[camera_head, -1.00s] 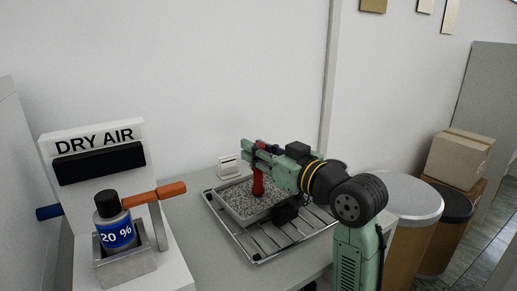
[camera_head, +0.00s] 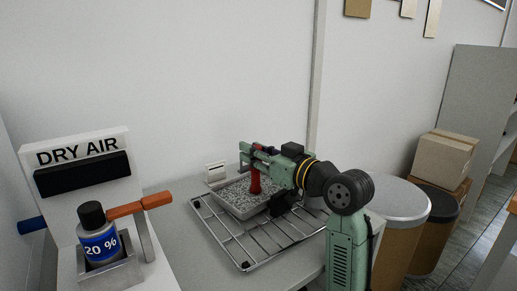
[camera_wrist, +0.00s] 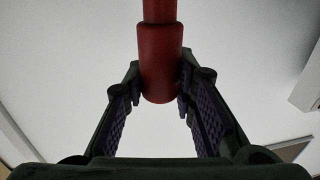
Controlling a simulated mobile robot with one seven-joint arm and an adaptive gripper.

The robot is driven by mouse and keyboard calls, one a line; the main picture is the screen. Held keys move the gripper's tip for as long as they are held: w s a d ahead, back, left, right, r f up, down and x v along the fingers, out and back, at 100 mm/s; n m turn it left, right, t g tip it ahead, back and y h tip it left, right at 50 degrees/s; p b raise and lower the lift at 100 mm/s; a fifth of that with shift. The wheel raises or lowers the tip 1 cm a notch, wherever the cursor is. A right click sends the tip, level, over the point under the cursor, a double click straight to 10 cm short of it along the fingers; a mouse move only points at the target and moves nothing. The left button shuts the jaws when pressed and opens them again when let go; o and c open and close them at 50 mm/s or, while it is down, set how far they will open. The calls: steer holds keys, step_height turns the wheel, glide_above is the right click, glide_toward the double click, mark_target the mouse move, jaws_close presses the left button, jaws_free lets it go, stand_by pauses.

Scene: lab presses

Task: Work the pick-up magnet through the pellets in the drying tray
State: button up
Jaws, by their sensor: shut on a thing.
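The drying tray (camera_head: 229,210) is a shallow grey tray on a wire rack (camera_head: 243,262). Grey speckled pellets (camera_head: 240,198) cover its floor. The pick-up magnet (camera_head: 254,181) is a red upright rod standing over the pellets near the tray's right part; its lower end meets or sinks into them, I cannot tell which. My gripper (camera_head: 248,156) is shut on the magnet's upper part. In the wrist view the red magnet (camera_wrist: 160,60) sits between the fingertips of my gripper (camera_wrist: 160,88); the tray and pellets do not show there.
A white DRY AIR unit (camera_head: 75,147) with an orange-handled lever (camera_head: 140,206) and a bottle marked 20 % (camera_head: 98,240) stands at left. A small white card holder (camera_head: 215,172) is behind the tray. Drums (camera_head: 398,205) and cardboard boxes (camera_head: 443,158) stand at right.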

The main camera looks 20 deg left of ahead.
steer(key=s+a, duration=0.5)
steer(key=s, duration=0.3)
steer(key=shift+s+a+r+p, duration=0.2)
steer(key=shift+s+r+p, duration=0.05)
steer(key=shift+r+p, duration=0.1)
steer(key=w+d, duration=0.7)
steer(key=d, duration=0.2)
steer(key=shift+d, duration=0.15)
steer(key=shift+s+r, duration=0.1)
steer(key=s+a, duration=0.6)
steer(key=s, duration=0.3)
stand_by(0.5)
steer(key=shift+d, duration=0.1)
